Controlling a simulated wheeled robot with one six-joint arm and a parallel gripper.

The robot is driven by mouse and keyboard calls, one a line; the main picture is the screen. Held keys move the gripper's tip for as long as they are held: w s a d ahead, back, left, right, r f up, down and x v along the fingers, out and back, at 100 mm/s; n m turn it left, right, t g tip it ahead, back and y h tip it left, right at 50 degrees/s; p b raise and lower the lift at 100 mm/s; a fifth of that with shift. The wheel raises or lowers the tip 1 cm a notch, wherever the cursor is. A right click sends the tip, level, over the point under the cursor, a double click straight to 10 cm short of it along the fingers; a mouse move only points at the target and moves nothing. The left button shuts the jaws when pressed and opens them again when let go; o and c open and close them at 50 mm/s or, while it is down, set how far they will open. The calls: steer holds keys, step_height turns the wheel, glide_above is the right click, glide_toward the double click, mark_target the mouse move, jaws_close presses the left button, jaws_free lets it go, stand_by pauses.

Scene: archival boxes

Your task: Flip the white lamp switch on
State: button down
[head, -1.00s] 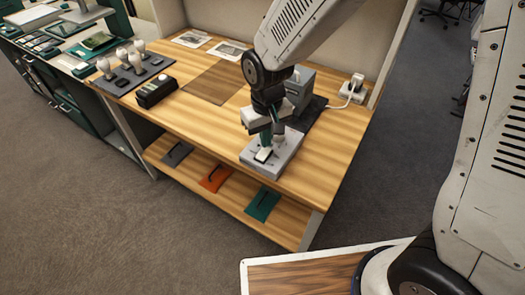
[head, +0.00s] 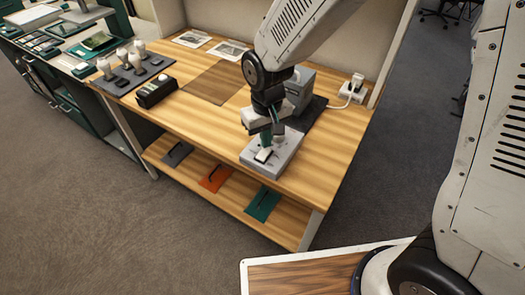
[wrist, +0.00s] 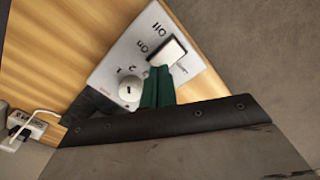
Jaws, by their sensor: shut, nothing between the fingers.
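A light grey control box (head: 284,153) sits near the front right edge of the wooden bench; it also shows in the wrist view (wrist: 111,70). On its top is a white rocker switch (wrist: 167,50) in a dark frame, and it shows small in the head view (head: 263,155). A round pale knob (wrist: 131,88) stands beside it. My gripper (head: 266,143) points down over the box. Its green fingertips (wrist: 158,84) are together and empty, right at the switch's near edge. I cannot tell whether they touch it or which way the rocker is tilted.
A grey box (head: 301,84) stands behind my gripper on a dark mat. A white power strip (head: 353,88) with a plugged cable lies at the right edge. A black holder (head: 157,92) and several bulbs stand at the left. The bench middle is clear.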

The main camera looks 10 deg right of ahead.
steer(key=shift+f, duration=0.85)
stand_by(0.3)
steer(key=shift+r, duration=3.5)
